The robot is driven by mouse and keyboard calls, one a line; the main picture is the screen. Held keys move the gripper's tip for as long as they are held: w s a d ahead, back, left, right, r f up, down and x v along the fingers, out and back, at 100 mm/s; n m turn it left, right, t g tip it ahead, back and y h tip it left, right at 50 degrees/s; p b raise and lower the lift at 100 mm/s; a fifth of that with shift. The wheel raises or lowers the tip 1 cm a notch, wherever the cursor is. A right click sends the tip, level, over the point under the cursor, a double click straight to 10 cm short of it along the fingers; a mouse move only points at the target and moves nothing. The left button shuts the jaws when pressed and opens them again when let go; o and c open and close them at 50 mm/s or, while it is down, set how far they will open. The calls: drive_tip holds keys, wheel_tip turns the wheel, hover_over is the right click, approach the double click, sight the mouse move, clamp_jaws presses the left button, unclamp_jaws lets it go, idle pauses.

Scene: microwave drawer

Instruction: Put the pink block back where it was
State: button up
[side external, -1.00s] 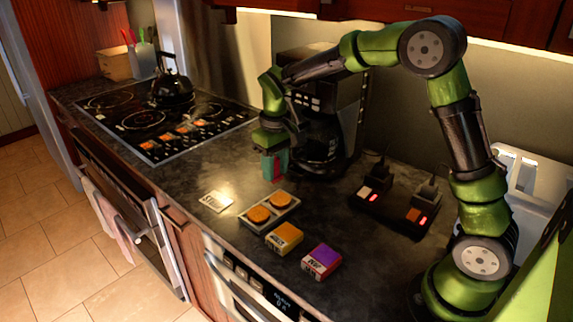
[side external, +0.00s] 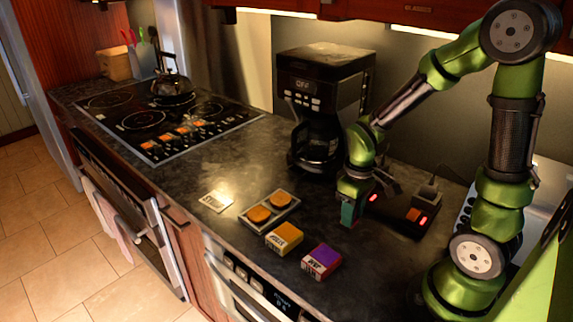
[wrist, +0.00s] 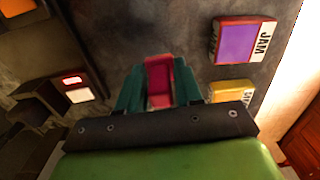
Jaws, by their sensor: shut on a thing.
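My gripper (side external: 348,212) is low over the counter, in front of the black switch box and to the right of the small tray. In the wrist view, its teal fingers (wrist: 158,90) are shut on the pink block (wrist: 159,76), one finger on each side. In the side view, the fingers hide the block. I cannot tell whether the block touches the counter.
A purple-topped JAM block (side external: 322,258) and a yellow block (side external: 284,238) lie at the counter's front. The switch box (side external: 398,226) with red lights and the coffee machine (side external: 318,85) stand behind.

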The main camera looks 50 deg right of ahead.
drive_tip(key=w+d, duration=0.1)
drive_tip(key=w, duration=0.6)
drive_tip(key=w+d+f, duration=0.1)
drive_tip(key=w, duration=0.3)
drive_tip(key=shift+w+d, duration=0.1)
drive_tip(key=shift+d, duration=0.2)
drive_tip(key=shift+w+f, duration=0.2)
drive_tip(key=shift+f, duration=1.6)
drive_tip(key=shift+f, duration=0.15)
drive_tip(key=o, duration=1)
drive_tip(key=shift+o, duration=0.2)
